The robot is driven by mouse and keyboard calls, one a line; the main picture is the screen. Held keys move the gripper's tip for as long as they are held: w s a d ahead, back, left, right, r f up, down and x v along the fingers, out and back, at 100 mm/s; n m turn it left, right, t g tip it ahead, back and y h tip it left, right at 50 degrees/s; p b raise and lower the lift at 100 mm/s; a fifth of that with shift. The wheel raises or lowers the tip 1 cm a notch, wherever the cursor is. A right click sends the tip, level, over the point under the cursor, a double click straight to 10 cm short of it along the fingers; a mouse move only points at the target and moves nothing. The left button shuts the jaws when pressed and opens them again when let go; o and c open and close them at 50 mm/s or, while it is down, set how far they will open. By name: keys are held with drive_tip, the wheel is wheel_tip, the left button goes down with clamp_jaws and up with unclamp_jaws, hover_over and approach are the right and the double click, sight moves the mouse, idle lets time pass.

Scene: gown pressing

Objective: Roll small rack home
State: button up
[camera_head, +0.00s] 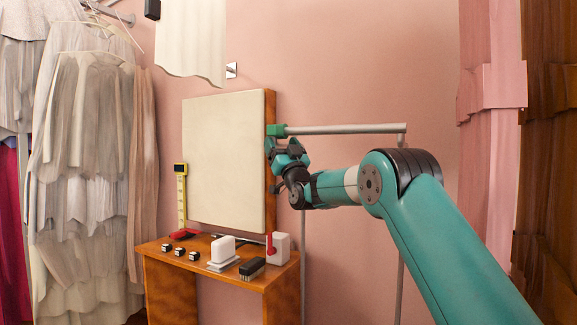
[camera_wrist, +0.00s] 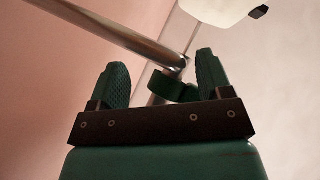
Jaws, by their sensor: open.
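The small rack is a grey metal frame with a top bar (camera_head: 345,129) and thin upright posts, standing in front of the pink wall. A green piece (camera_head: 277,130) sits at the bar's left end. My gripper (camera_head: 282,147) is just below that end. In the wrist view the bar (camera_wrist: 115,30) runs in from the upper left to a joint, with a green knob (camera_wrist: 175,88) below it. My gripper (camera_wrist: 162,78) is open, with its fingers on either side of the knob. I cannot tell whether they touch it. My arm hides part of the rack, and its base is out of view.
A wooden table (camera_head: 155,250) with a padded upright board (camera_head: 225,160) stands left of the rack. Small tools, including a brush (camera_head: 252,268), lie on it. Gowns (camera_head: 85,160) hang at the far left. Pink (camera_head: 492,160) and brown curtains (camera_head: 550,160) hang at the right.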

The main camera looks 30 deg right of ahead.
drive_tip(key=b+v, duration=1.1)
drive_tip(key=v, duration=0.5)
drive_tip(key=shift+s+f+b, duration=0.2)
drive_tip(key=shift+s+b, duration=0.05)
drive_tip(key=shift+b, duration=0.15)
drive_tip(key=shift+a, duration=0.1)
